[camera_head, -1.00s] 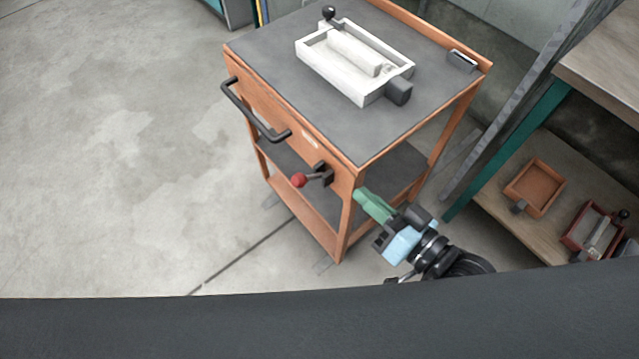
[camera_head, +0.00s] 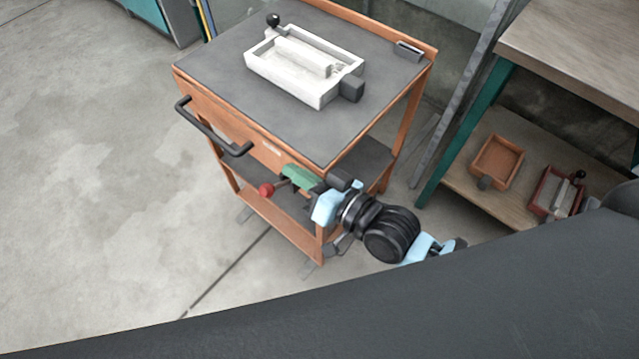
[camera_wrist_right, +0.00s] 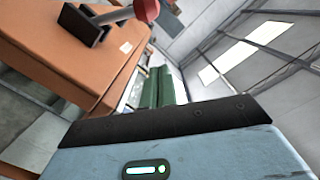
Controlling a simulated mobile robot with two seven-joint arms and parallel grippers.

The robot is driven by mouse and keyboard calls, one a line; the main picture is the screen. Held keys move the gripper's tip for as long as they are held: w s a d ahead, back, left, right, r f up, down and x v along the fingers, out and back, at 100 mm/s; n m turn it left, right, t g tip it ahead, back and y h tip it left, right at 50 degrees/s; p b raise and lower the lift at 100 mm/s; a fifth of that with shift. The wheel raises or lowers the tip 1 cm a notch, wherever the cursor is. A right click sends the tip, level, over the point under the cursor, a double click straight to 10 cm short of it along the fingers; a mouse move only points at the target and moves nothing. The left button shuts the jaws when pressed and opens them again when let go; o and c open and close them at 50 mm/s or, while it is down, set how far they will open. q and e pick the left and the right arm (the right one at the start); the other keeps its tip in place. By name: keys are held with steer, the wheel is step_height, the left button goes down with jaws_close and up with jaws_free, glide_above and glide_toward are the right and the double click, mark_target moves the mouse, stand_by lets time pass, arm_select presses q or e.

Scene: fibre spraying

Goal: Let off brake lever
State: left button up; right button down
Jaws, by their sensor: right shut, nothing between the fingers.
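The brake lever (camera_head: 268,189) has a red ball knob and sticks out from the front of the orange cart (camera_head: 240,127), low near its right corner. In the right wrist view the lever's red knob (camera_wrist_right: 147,10) and dark bracket (camera_wrist_right: 83,26) show at the upper left. My right gripper (camera_head: 291,175), with green fingers, is shut and empty. In the head view its fingers overlap the lever's base just right of the knob; I cannot tell whether they touch. In the wrist view the fingers (camera_wrist_right: 158,88) lie to the right of the lever. My left gripper is out of view.
A white tray-like box (camera_head: 290,82) and a small dark block (camera_head: 408,50) are on the cart's grey top. A black handle (camera_head: 212,130) juts from its front. A bench with a lower shelf (camera_head: 465,190) stands at right. Floor at left is clear.

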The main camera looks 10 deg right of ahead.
mark_target(278, 186)
steer(key=a+f, duration=0.3)
steer(key=shift+w+f, duration=0.15)
steer(key=shift+f, duration=0.05)
stand_by(0.3)
steer(key=shift+a, duration=0.15)
